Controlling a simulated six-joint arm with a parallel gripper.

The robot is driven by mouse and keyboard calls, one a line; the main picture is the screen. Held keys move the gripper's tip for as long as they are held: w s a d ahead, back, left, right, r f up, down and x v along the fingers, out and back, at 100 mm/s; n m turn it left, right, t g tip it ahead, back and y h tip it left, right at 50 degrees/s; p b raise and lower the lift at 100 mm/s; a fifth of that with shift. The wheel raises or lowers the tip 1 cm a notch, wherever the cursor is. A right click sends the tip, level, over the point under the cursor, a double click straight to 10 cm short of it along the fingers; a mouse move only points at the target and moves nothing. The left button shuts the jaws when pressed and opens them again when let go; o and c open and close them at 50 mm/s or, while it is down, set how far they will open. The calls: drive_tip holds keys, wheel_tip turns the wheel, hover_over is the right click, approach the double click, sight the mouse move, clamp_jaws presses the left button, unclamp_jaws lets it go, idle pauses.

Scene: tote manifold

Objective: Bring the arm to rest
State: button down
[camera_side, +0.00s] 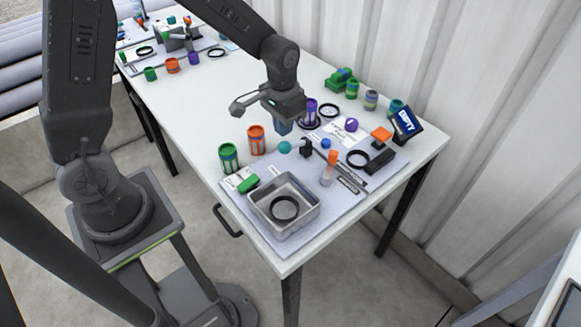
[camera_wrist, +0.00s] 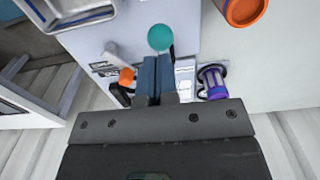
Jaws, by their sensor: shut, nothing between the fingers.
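My gripper (camera_wrist: 156,82) shows in the wrist view with its two blue-grey fingers together and nothing between them. In the side view my gripper (camera_side: 283,127) hangs above the white table (camera_side: 212,112), pointing down, near a teal ball (camera_side: 284,147). The teal ball also shows just beyond the fingertips in the wrist view (camera_wrist: 161,37). Whether the fingertips are clear of the table items below is hard to tell.
A metal tote (camera_side: 258,202) with a black ring (camera_side: 284,208) inside sits at the table's near corner. Green (camera_side: 228,157) and orange (camera_side: 256,139) canisters stand left of my gripper, a purple one (camera_side: 310,110) to its right. The table's middle-left is clear.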

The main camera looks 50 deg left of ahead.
drive_tip(key=s+d+r+t, duration=0.1)
drive_tip(key=s+r+t, duration=0.4)
drive_tip(key=s+r, duration=1.2)
drive_tip(key=shift+s+d, duration=0.2)
drive_tip(key=shift+s, duration=0.05)
